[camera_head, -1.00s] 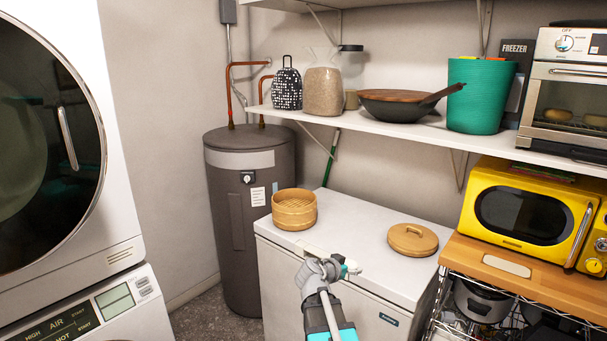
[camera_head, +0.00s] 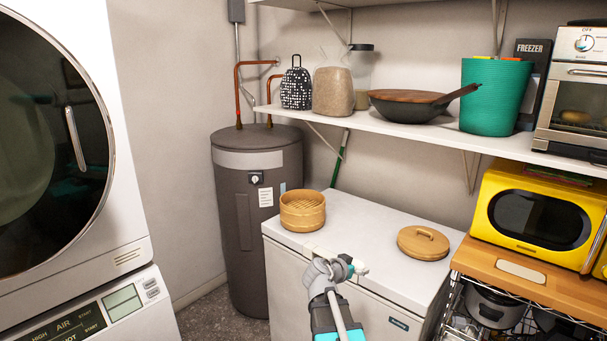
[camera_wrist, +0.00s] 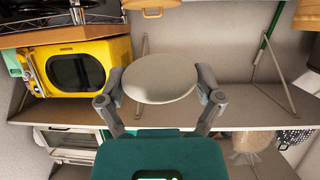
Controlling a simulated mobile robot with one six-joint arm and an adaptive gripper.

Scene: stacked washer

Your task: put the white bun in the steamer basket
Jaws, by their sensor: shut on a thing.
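The white bun (camera_wrist: 160,78) is pale and round in the wrist view, held between the two fingers of my gripper (camera_wrist: 160,88). In the head view my gripper (camera_head: 352,268) is at the front edge of the white chest; only a small pale bit of the bun shows there. The steamer basket (camera_head: 302,213) is round bamboo, upright and open at the top, on the left part of the chest top. My gripper is in front of the basket and to its right, apart from it.
The basket's lid (camera_head: 423,244) lies on the right of the chest top (camera_head: 368,228), with clear surface between. A shelf (camera_head: 400,128) with a wok and jars hangs above at the back. A yellow microwave (camera_head: 538,215) stands at right, and a stacked washer (camera_head: 130,215) at left.

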